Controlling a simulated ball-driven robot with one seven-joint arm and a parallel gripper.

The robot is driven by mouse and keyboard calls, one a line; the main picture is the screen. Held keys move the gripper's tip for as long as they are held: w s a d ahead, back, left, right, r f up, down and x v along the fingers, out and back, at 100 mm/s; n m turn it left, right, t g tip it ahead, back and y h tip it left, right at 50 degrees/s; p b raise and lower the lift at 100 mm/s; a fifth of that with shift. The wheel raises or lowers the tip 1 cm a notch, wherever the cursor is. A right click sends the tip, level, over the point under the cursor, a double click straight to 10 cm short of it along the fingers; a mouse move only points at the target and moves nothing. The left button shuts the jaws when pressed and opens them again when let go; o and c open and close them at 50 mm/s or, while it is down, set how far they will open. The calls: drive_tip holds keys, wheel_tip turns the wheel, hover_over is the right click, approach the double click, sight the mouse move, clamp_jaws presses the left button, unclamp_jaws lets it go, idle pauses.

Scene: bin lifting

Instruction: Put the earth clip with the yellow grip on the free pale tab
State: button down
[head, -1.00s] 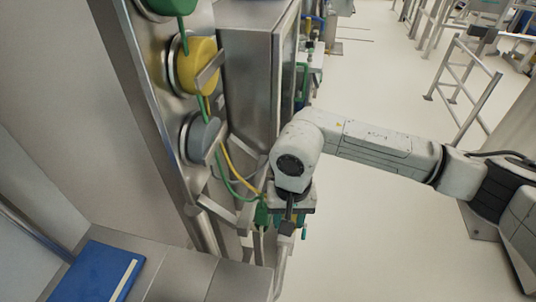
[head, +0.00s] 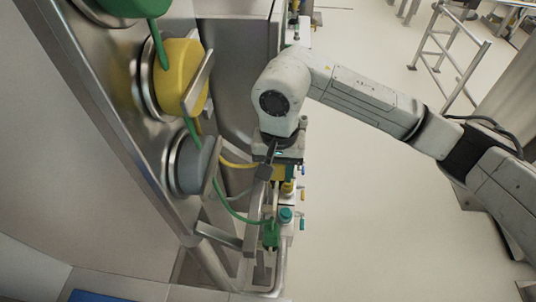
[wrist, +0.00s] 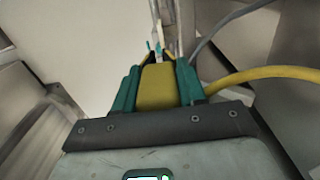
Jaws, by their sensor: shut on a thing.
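My gripper (wrist: 158,88) is shut on the yellow grip (wrist: 156,88) of an earth clip, with a teal finger on each side. A yellow cable (wrist: 255,76) runs from it to the right. In the head view, the yellow grip (head: 279,172) shows just below my wrist. A narrow pale piece (wrist: 158,34) stands just beyond the clip in the wrist view; I cannot tell whether it is the free tab or whether the clip touches it. A green-gripped clip (head: 271,236) sits lower, at the metal rail, with a green cable.
Large green (head: 134,5), yellow (head: 180,78) and grey (head: 188,164) round fittings project from the metal cabinet at the left. A grey cable (wrist: 222,28) crosses close to the clip. Metal rails (head: 276,279) stand below my gripper. Open floor lies to the right.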

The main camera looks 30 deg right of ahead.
drive_tip(key=shift+w+f, duration=0.2)
drive_tip(key=shift+f+b, duration=0.95)
drive_tip(key=shift+f, duration=1.6)
drive_tip(key=shift+r, duration=0.1)
drive_tip(key=shift+s+a+r, duration=0.1)
drive_tip(key=shift+s+r, duration=0.05)
drive_tip(key=shift+r, duration=0.1)
drive_tip(key=shift+f+b, duration=0.15)
drive_tip(key=shift+b, duration=0.2)
drive_tip(key=shift+f+b, duration=1.45)
drive_tip(key=shift+b, duration=0.45)
drive_tip(key=shift+f, duration=0.1)
drive_tip(key=shift+f+b, duration=1)
drive_tip(key=shift+b, duration=0.25)
